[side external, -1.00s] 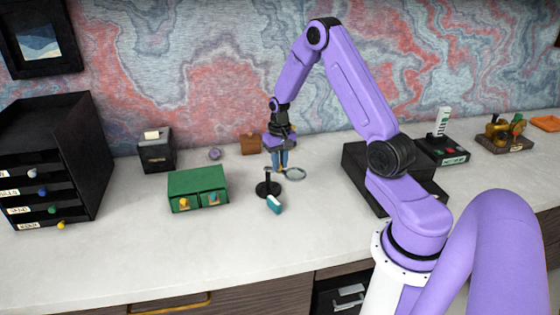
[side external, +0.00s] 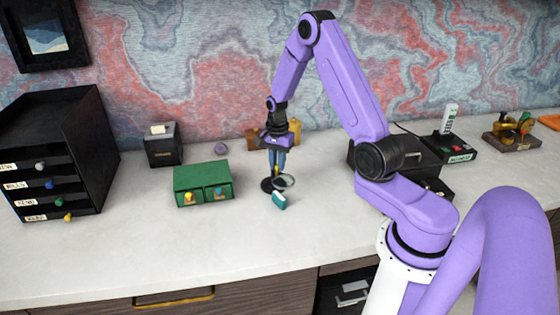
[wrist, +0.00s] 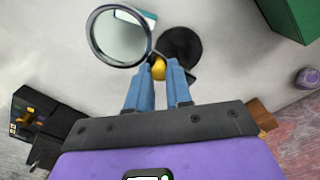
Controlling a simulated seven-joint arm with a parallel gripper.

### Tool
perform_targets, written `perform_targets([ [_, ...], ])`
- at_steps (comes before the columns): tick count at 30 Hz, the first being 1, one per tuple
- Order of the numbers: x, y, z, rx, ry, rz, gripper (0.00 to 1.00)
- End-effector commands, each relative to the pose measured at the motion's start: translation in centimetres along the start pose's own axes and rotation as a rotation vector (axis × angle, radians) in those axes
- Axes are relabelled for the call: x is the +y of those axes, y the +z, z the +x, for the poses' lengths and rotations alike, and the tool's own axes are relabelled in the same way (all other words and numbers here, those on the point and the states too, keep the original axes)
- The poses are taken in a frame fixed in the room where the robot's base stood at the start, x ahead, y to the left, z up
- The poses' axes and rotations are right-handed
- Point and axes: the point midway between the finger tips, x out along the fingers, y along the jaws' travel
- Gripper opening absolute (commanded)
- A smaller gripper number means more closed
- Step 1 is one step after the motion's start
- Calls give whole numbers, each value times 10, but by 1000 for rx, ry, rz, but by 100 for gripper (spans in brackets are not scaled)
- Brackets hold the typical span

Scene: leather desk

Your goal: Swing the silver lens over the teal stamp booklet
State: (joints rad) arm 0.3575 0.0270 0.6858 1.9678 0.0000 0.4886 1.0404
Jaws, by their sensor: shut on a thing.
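The silver lens (side external: 284,181) is a round, silver-rimmed glass on a stand with a round black base (side external: 266,184). In the wrist view the lens ring (wrist: 93,42) is at upper left, beside the black base (wrist: 182,45). My gripper (side external: 276,173) is shut on the lens's yellow knob (wrist: 158,69), between its blue fingers. The teal stamp booklet (side external: 279,201) lies on the desk just in front of the lens. In the wrist view the booklet (wrist: 135,15) shows at the ring's far edge, partly overlapped by it.
A green two-drawer box (side external: 203,183) stands left of the stand. A black drawer unit (side external: 62,150) is far left, and a black box (side external: 163,144) is behind. A brown item (side external: 259,138) sits behind my gripper. The desk front is clear.

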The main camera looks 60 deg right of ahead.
Motion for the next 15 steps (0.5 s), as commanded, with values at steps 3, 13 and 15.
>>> perform_targets([
  [3, -2, 2, 0, 1, -1, 59, 0],
  [13, -5, 3, 0, 1, -2, 143, 0],
  [15, -6, 3, 0, 1, -3, 148, 0],
])
